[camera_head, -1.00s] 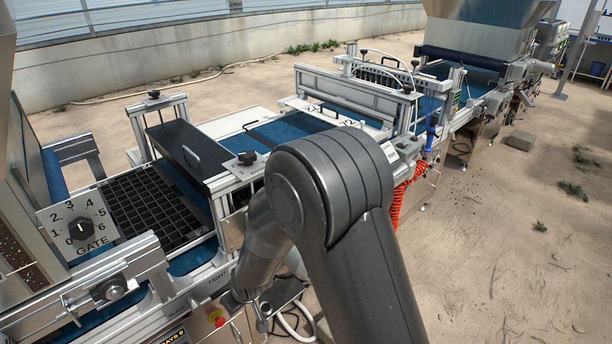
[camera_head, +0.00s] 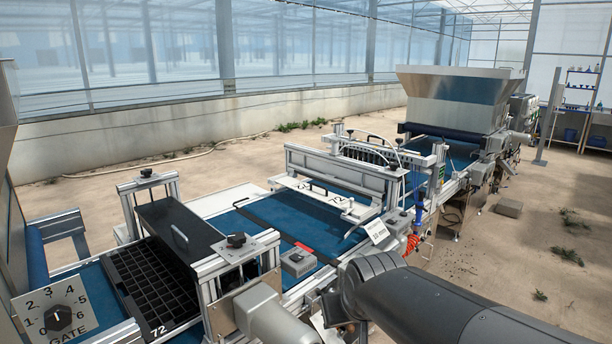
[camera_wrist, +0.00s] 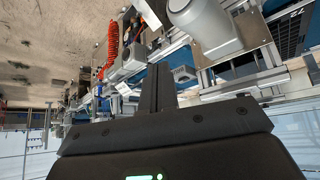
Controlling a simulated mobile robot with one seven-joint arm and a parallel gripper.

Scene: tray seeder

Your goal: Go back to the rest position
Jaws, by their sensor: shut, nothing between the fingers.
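My gripper (camera_wrist: 158,88) shows in the wrist view as a dark body with its fingers together and nothing between them. It points toward the seeder line, apart from the grey motor (camera_wrist: 205,25) beyond it. In the head view my dark arm reaches in from the lower right, and I cannot make out the fingers there. The seeder line (camera_head: 315,230) with its blue belt runs from lower left to upper right. A black cell tray (camera_head: 155,285) marked 72 lies on the belt at the left.
A gate dial (camera_head: 58,317) stands at lower left. A black hinged cover (camera_head: 180,230) sits beside the tray. A large metal hopper (camera_head: 455,95) stands farther back. The sandy floor (camera_head: 540,250) at right is mostly clear.

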